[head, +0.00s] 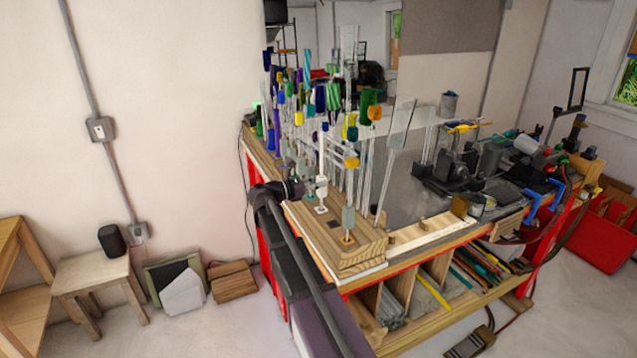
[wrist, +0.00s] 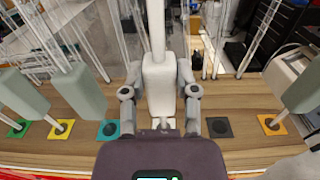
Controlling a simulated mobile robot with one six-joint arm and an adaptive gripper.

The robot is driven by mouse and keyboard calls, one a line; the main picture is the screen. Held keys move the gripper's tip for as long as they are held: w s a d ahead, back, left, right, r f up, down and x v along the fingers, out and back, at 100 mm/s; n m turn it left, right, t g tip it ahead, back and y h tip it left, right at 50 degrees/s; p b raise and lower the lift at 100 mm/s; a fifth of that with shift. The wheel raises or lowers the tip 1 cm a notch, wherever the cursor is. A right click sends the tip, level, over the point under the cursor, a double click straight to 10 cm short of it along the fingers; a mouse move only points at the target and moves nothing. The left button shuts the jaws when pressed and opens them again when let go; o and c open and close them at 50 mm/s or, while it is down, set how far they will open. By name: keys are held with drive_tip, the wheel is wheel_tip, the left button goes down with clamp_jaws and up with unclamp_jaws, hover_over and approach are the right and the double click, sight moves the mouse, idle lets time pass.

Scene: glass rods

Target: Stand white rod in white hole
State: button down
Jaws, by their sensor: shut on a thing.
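The white rod (head: 322,155) stands upright above the wooden block, with a white grip piece on its lower part. In the wrist view the white grip piece (wrist: 159,85) is between the two fingers of my gripper (wrist: 160,94), which is shut on it. My gripper also shows in the head view (head: 317,188), reaching in from the left. The white-marked hole (wrist: 163,123) lies just below the grip piece, partly hidden by my gripper. Its white square shows in the head view (head: 321,209), under the rod. I cannot tell whether the rod's lower end is inside the hole.
A black-marked hole (wrist: 219,127) is just right and appears empty. Many glass rods crowd behind. The wooden block (head: 360,252) ends at the bench corner.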

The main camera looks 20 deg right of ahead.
drive_tip(key=shift+f+b, duration=0.3)
drive_tip(key=shift+c, duration=1.5)
unclamp_jaws()
drive_tip(key=shift+a, duration=0.15)
drive_tip(key=a, duration=1.2)
drive_tip(key=shift+s, duration=0.25)
